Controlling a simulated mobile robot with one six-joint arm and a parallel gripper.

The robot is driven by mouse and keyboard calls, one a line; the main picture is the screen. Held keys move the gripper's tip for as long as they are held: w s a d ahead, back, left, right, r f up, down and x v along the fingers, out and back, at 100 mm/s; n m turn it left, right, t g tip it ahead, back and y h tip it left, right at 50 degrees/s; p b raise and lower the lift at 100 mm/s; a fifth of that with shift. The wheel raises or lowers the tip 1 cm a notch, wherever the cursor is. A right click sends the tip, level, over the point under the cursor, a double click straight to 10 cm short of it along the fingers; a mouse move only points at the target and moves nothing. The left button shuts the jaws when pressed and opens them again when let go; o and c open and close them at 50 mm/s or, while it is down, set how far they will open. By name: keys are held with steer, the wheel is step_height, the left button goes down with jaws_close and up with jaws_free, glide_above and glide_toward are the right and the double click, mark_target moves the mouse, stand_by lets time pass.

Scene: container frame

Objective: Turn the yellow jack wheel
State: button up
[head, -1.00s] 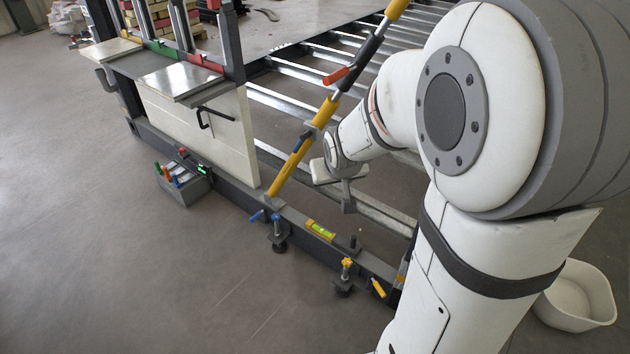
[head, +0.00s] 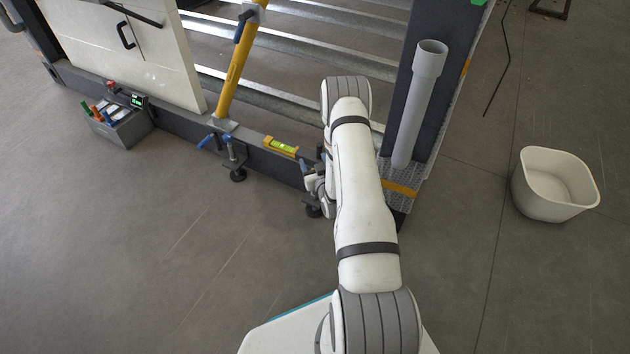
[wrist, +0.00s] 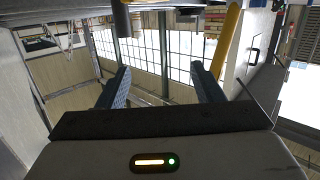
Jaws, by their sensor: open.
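The yellow jack wheel is not visible now; in the head view my arm covers the place on the frame's front beam (head: 180,125) where it stood. A dark jack foot (head: 313,212) shows under that place, beside my wrist. My gripper is partly hidden there, low at the beam. In the wrist view my gripper (wrist: 162,86) is open, its two dark fingers wide apart with nothing between them. Dark cylindrical parts (wrist: 121,16) hang at the top edge of that view; I cannot tell whether they belong to the jack.
A second jack with a blue handle (head: 207,142), a yellow level (head: 281,146) and a yellow brace (head: 237,75) are on the frame to the left. A grey tool box (head: 122,128) stands farther left. A grey pipe (head: 418,105) and white tub (head: 556,184) are right. The front floor is clear.

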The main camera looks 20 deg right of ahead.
steer(key=s+f+t+b, duration=0.15)
steer(key=s+f, duration=0.25)
steer(key=f, duration=0.4)
steer(key=shift+m, duration=0.3)
steer(key=w+b, duration=0.1)
steer(key=w, duration=0.1)
steer(key=w+d+b, duration=0.1)
steer(key=w, duration=0.2)
steer(key=w+b, duration=0.1)
steer(key=w, duration=0.1)
steer(key=shift+w+d+b, duration=0.15)
steer(key=shift+w+b, duration=0.2)
steer(key=shift+b, duration=0.05)
steer(key=shift+c, duration=0.2)
steer(key=c, duration=0.9)
steer(key=shift+o, duration=0.3)
steer(key=shift+d, duration=0.35)
steer(key=shift+a+m+h, duration=0.25)
steer(key=shift+m+h, duration=0.05)
steer(key=shift+h, duration=0.4)
steer(key=shift+c, duration=0.4)
